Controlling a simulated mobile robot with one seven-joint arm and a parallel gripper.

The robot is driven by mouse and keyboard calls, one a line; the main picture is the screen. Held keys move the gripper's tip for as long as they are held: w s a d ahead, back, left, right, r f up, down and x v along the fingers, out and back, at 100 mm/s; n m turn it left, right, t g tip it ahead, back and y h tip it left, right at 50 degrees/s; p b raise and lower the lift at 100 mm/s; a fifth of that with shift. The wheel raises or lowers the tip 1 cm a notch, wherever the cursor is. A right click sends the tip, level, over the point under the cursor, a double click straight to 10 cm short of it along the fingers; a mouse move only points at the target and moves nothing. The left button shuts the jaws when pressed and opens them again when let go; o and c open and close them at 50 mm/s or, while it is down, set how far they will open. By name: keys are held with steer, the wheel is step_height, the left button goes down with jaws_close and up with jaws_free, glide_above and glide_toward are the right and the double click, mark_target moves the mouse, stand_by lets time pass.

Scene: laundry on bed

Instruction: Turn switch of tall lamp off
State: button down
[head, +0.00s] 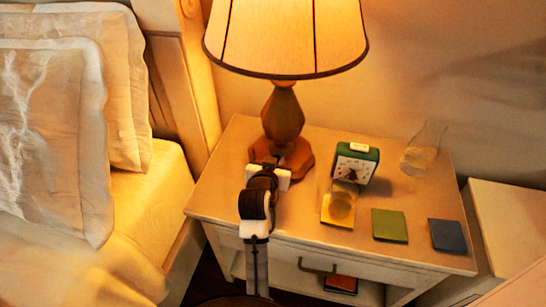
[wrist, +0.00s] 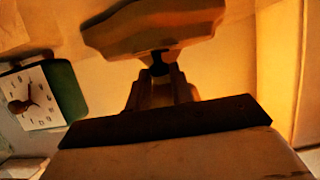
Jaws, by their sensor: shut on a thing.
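The tall lamp (head: 283,115) stands on the nightstand. Its shade (head: 290,35) is lit and glows warm, and its brown wooden base (head: 297,160) is partly hidden behind my gripper. My gripper (head: 272,163) is at the front left of the base. In the wrist view, the two fingers of my gripper (wrist: 160,80) are shut on a small dark switch (wrist: 158,63) at the edge of the lamp's base (wrist: 150,25). The switch is mostly hidden between the fingertips, and its setting cannot be read. In the head view my gripper hides it.
A green alarm clock (head: 356,163) stands right of the lamp. A clear glass on a yellow coaster (head: 338,220), green (head: 389,226) and blue (head: 445,235) coasters and a glass carafe (head: 424,148) are further right on the nightstand (head: 225,190). The bed with pillows (head: 50,130) is at left.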

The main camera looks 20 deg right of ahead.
steer(key=n+t+y+p, duration=0.1)
steer(key=n+y, duration=0.1)
steer(key=d+n+y, duration=0.1)
steer(key=n+y, duration=0.1)
steer(key=shift+s+t+y+p, duration=0.2)
steer(key=shift+t+y+p, duration=0.1)
steer(key=shift+t+p, duration=0.1)
steer(key=shift+d+f+n+y+b, duration=0.15)
steer(key=shift+n+y+b, duration=0.1)
steer(key=shift+n+y, duration=0.55)
steer(key=shift+d+r+n+y+b, duration=0.1)
steer(key=shift+n+y+b, duration=0.1)
steer(key=shift+n+y, duration=0.65)
steer(key=shift+d+f+n+y+b, duration=0.15)
steer(key=shift+n+y+b, duration=0.1)
steer(key=shift+n+y, duration=0.55)
steer(key=shift+r+y, duration=0.15)
steer(key=shift+y, duration=0.2)
steer(key=c, duration=1.3)
jaws_free()
steer(key=b+v, duration=0.2)
steer(key=v, duration=1.1)
steer(key=shift+s+r, duration=0.15)
steer(key=shift+s, duration=0.25)
